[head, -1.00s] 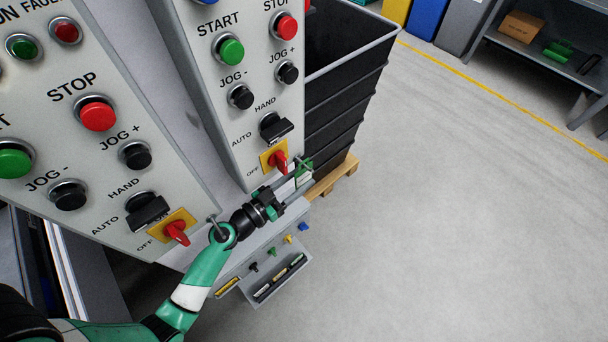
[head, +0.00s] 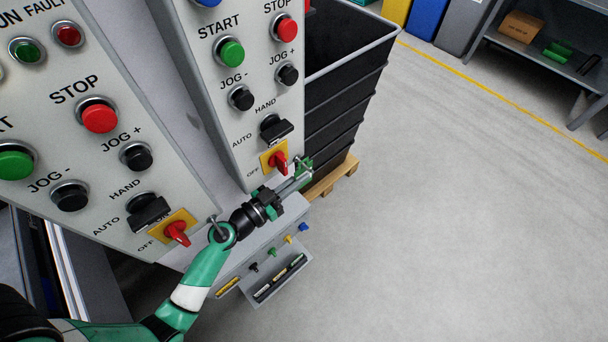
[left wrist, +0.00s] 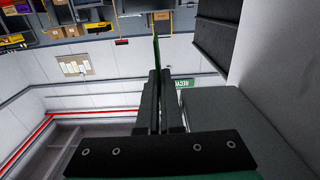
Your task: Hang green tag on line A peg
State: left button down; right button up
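My left gripper (head: 305,172) is at the lower right corner of the right control panel (head: 250,110). Its fingers (left wrist: 158,105) are close together in the left wrist view. The green tag shows there as a thin edge-on green strip (left wrist: 156,52) coming from between them. In the head view the tag (head: 307,163) is a small green patch at the fingertips, partly hidden. A metal peg (head: 297,159) sticks out just beside it; I cannot tell whether tag and peg touch. Another peg (head: 212,221) is on the left panel (head: 75,150). No line letter is readable. My right gripper is out of view.
Red rotary switches (head: 278,162) and (head: 177,232) sit close to the pegs. Below is a grey box with small coloured items (head: 275,275). A black bin (head: 345,95) on a wooden pallet (head: 335,178) stands behind the right panel. Floor to the right is clear.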

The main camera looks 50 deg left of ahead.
pick_arm(q)
jog(key=shift+d, duration=0.15)
jog(key=shift+d, duration=0.7)
dwell(0.3)
jog(key=shift+d+r+p, duration=0.25)
jog(key=shift+d+p, duration=0.1)
jog(key=shift+d, duration=0.15)
jog(key=shift+d+r+p, duration=0.2)
jog(key=shift+d+p, duration=0.15)
jog(key=shift+d, duration=0.15)
jog(key=shift+d, duration=0.1)
jog(key=shift+d+p, duration=0.9)
jog(key=shift+d, duration=1.25)
jog(key=shift+r, duration=0.1)
